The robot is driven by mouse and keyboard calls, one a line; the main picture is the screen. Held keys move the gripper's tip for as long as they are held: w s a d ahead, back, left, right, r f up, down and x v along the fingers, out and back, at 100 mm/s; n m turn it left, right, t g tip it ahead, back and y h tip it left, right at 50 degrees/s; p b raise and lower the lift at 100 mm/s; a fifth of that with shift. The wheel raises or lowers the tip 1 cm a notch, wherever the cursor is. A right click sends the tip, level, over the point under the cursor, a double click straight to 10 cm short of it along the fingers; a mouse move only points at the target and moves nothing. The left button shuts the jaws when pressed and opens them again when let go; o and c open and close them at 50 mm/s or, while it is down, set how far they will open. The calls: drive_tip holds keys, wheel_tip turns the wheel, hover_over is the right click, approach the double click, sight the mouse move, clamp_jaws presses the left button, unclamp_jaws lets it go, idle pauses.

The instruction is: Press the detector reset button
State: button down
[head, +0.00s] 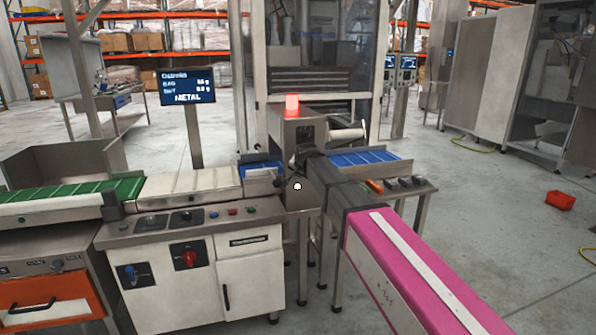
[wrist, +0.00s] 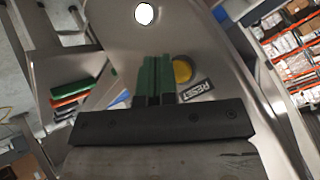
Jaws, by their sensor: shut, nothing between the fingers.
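The detector reset button is a round yellow button (wrist: 182,70) on a grey metal panel in the wrist view. A black RESET label (wrist: 196,91) sits just below it. My gripper (wrist: 157,62) is shut and empty, its green fingers together just left of the button and partly overlapping its left edge in the picture. I cannot tell whether they touch the button or panel. In the head view, the grey detector housing (head: 290,130) has a lit red lamp (head: 292,104) on top. My dark gripper end is in front of it, and the button cannot be made out there.
A screen (head: 188,86) reading METAL stands behind the conveyor. A green belt (head: 80,192) lies left of the detector and a blue belt (head: 362,157) right. A control cabinet (head: 250,284) stands in front. A red bin (head: 559,200) lies on open floor at right.

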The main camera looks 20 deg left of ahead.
idle(0.3)
drive_tip(key=shift+w+a, duration=0.2)
drive_tip(key=shift+w, duration=0.15)
drive_tip(key=shift+w+a, duration=0.25)
drive_tip(key=shift+w, duration=0.1)
idle(0.8)
idle(0.4)
drive_tip(key=shift+s+d, duration=0.45)
drive_tip(key=shift+s, duration=0.25)
drive_tip(key=shift+s, duration=0.1)
drive_tip(key=s+d, duration=0.1)
drive_tip(key=s, duration=0.1)
drive_tip(key=s+d, duration=0.1)
drive_tip(key=s, duration=0.1)
drive_tip(key=shift+d, duration=0.3)
idle(0.5)
